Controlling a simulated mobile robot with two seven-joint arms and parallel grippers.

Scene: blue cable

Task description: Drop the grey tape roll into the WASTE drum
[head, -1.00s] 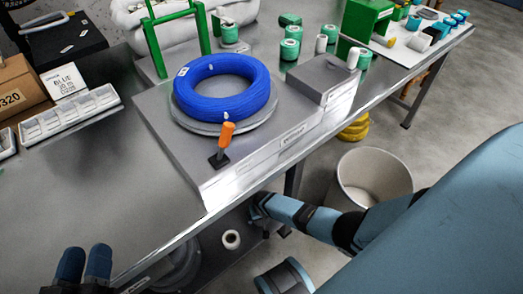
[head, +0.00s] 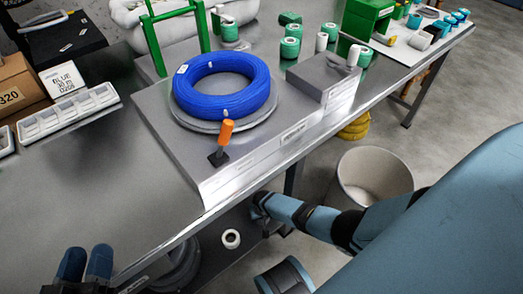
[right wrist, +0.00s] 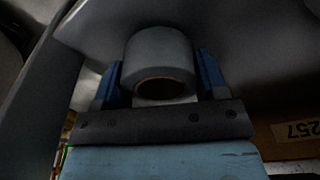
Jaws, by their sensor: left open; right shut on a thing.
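The grey tape roll (right wrist: 160,55) sits between the blue fingers of my right gripper (right wrist: 160,75) in the right wrist view. That gripper is shut on it, and its open core faces the camera. In the head view a small pale roll (head: 231,239) shows below the table edge by the end of my right arm; I cannot tell if it is the same roll. A cream open-topped drum (head: 375,168) stands on the floor right of the table, apart from that arm end. No WASTE lettering is readable on it. My left gripper (head: 86,262) is open and empty at the lower left.
The metal table (head: 75,185) carries a blue cable coil (head: 222,103) on a grey turntable base, with an orange-handled lever (head: 226,132). Green and white rolls stand behind. Yellow rings (head: 355,127) lie under the table near the drum. A box marked 257 (right wrist: 296,130) is beside my right gripper.

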